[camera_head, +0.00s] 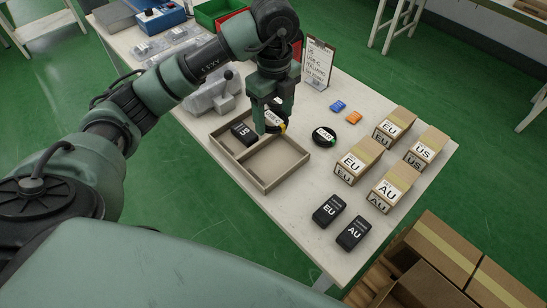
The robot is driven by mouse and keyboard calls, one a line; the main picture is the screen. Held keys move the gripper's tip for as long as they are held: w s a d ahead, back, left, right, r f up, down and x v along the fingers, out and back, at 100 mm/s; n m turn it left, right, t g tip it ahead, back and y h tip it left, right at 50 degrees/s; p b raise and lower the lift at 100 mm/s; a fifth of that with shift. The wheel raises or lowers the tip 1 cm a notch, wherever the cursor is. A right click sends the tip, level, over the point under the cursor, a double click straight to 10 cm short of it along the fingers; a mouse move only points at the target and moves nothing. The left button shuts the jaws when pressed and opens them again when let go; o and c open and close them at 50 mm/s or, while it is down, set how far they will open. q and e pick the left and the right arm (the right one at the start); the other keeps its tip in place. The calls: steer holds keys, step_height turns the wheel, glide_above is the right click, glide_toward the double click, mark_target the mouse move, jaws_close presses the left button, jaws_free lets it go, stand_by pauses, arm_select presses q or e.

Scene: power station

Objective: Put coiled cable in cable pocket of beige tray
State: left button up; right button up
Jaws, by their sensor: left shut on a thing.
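The beige tray (236,172) lies on the table with low walls and dividers. A black US adapter (243,133) lies in its back-left compartment. My left gripper (272,112) points down over the tray's back part, shut on a dark coiled cable (274,121) with a white label that seems to read USB-C and a yellow-orange end. The gripper partly hides the cable, and I cannot tell whether it touches the tray floor. The front compartment looks empty. A second coiled cable (324,136) with a white label and green end lies right of the tray. My right gripper is out of view.
A sign (318,62) stands behind the tray. Orange and blue small pieces (346,111) lie to the right. Several labelled cartons (358,160) and black EU and AU adapters (329,210) occupy the table's right side.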

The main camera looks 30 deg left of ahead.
arm_select(q)
glide_above(274, 163)
step_height(274, 163, down, 11)
steer(key=shift+s+f, duration=0.1)
steer(key=shift+f, duration=0.05)
step_height(274, 163, down, 5)
steer(key=shift+r+p, duration=0.2)
steer(key=shift+p, duration=0.1)
steer(key=shift+f, duration=0.15)
steer(key=o, duration=1.4)
